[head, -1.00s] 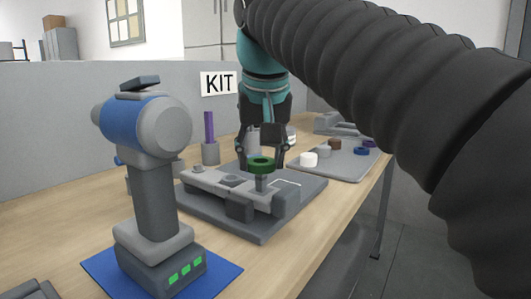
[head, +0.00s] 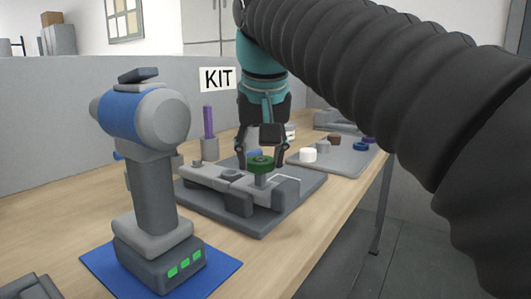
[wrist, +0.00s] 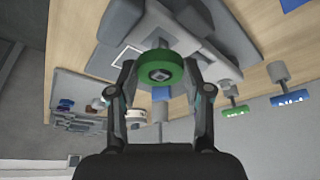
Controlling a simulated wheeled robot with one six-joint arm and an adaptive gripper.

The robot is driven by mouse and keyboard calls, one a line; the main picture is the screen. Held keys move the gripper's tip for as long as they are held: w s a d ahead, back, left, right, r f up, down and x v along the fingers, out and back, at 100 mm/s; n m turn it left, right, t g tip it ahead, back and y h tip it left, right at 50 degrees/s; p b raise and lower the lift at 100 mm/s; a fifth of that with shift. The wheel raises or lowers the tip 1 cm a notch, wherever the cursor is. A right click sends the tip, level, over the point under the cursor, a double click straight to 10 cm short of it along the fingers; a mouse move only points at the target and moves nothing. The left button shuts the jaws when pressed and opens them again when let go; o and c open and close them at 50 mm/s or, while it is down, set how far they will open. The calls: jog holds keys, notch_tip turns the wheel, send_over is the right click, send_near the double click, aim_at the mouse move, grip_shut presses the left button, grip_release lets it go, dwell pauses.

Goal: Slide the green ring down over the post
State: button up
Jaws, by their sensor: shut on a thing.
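The green ring (head: 261,164) is at the grey post (head: 262,181) on the grey fixture (head: 215,210). Part of the post shows below the ring in the head view. My gripper (head: 261,163) is shut on the ring, with one finger on each side. The wrist view shows my gripper (wrist: 160,88) with its fingers flanking the ring. How far down the post the ring sits is hard to tell.
A blue and grey drill (head: 150,170) stands on a blue mat (head: 215,272) at the front left. A purple rod (head: 208,122) stands in a grey holder behind the fixture. A grey tray (head: 335,160) with small parts lies to the right. A KIT sign (head: 217,79) is on the partition.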

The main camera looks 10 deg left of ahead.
jog(key=shift+f+b, duration=0.6)
jog(key=shift+f, duration=1)
dwell(1.8)
jog(key=o, duration=1.3)
jog(key=shift+c, duration=0.2)
jog(key=o, duration=0.4)
jog(key=shift+r+p, duration=1.1)
jog(key=shift+p, duration=0.05)
jog(key=shift+r+p, duration=0.8)
jog(key=shift+r, duration=1.6)
jog(key=shift+d, duration=0.1)
